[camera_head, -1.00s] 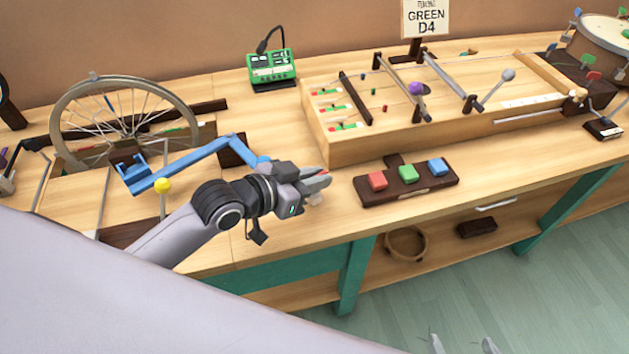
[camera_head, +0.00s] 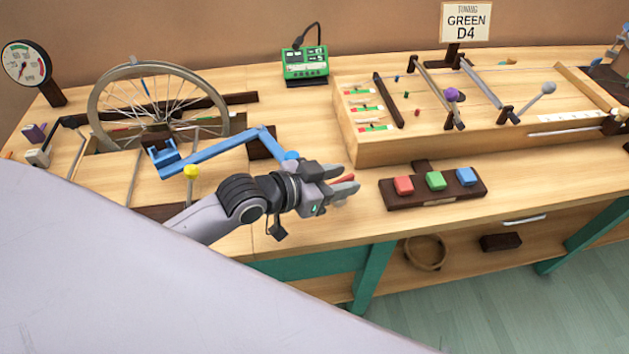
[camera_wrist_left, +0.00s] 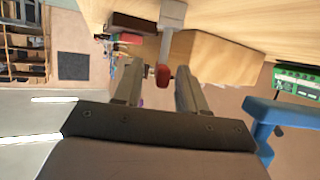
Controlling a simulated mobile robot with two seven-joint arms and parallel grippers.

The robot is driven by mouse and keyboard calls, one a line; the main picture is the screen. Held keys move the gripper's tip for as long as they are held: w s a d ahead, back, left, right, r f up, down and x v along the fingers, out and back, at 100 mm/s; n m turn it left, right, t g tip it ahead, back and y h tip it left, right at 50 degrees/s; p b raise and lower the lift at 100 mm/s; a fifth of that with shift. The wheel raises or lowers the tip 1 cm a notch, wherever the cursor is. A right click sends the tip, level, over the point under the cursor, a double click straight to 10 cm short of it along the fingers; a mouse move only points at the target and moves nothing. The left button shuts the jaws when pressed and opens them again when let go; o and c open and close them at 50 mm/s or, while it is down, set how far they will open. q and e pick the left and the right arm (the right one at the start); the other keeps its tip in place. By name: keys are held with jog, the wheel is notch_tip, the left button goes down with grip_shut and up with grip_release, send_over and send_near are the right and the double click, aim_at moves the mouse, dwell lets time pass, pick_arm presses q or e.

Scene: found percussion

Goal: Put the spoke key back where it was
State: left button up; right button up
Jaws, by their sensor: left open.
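My left gripper (camera_head: 352,180) is open above the bench, left of the row of coloured buttons. A small red piece (camera_wrist_left: 162,75) shows between its parted fingertips in the left wrist view, with gaps to both fingers. It also shows between the fingers in the head view (camera_head: 344,180). It may be the spoke key, but its full shape is not clear. A grey bar (camera_wrist_left: 173,15) appears beyond it in the wrist view; I cannot tell whether they are joined. The spoked wheel (camera_head: 158,105) stands at the left. My right gripper is out of view.
A blue crank arm (camera_head: 222,150) and a yellow knob (camera_head: 191,171) are close to my left wrist. A dark base (camera_head: 432,195) with red, green and blue buttons lies right of the gripper. A wooden string box (camera_head: 400,147) and green device (camera_head: 305,65) stand behind.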

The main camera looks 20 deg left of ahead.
pick_arm(q)
jog(key=v, duration=1.1)
jog(key=shift+s+p, duration=0.15)
jog(key=shift+p, duration=0.15)
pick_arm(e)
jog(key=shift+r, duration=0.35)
pick_arm(q)
jog(key=shift+a+r, duration=0.1)
